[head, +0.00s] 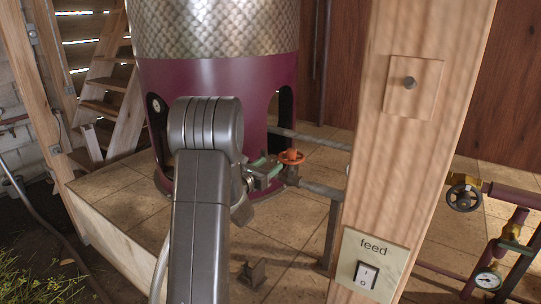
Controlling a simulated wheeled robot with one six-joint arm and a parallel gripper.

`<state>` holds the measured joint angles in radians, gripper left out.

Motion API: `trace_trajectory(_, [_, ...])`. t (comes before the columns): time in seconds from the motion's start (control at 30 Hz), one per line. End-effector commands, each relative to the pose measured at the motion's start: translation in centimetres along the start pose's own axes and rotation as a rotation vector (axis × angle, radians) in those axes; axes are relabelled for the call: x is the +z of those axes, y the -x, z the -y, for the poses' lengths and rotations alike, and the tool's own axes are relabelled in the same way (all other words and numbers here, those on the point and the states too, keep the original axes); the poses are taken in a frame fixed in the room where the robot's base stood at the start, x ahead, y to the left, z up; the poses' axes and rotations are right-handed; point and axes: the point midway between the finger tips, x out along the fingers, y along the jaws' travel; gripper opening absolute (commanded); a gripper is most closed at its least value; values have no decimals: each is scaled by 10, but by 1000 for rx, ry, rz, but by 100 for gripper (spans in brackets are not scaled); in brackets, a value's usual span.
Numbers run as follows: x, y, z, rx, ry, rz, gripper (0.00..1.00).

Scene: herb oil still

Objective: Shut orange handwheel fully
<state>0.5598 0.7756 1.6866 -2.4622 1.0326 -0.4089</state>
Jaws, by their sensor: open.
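The orange handwheel (291,156) sits on top of a grey valve body on a horizontal pipe (320,188), just right of the maroon still base. My gripper (276,169) is open, with its fingers pointing right toward the handwheel. The fingertips are close to the wheel's left side, and I cannot tell whether they touch it. My arm hides the gripper's rear part and some of the still base.
A wooden post (414,130) with a "feed" switch plate (368,265) stands close on the right. A dark handwheel (463,196) and a gauge (488,280) are beyond it. The maroon still (225,85) rises behind my arm. Wooden stairs (108,108) stand at left.

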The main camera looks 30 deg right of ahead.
Motion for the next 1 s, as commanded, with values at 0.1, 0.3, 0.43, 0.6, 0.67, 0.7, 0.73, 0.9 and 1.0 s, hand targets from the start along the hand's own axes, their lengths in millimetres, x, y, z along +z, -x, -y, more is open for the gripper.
trace_trajectory(0.1, [-5,4,11,3,-2,-19,53])
trace_trajectory(0.3, [-4,-15,12,2,-4,-23,53])
trace_trajectory(0.43, [-3,-42,12,3,-3,-22,53])
trace_trajectory(0.6, [-4,-79,12,2,-3,-21,53])
trace_trajectory(0.67, [-4,-90,11,3,-3,-22,53])
trace_trajectory(0.7, [-4,-98,11,3,-4,-21,53])
trace_trajectory(0.73, [-5,-102,11,3,-3,-21,53])
trace_trajectory(0.9, [-6,-123,11,3,-4,-21,53])
trace_trajectory(1.0, [-7,-129,11,4,-3,-21,53])
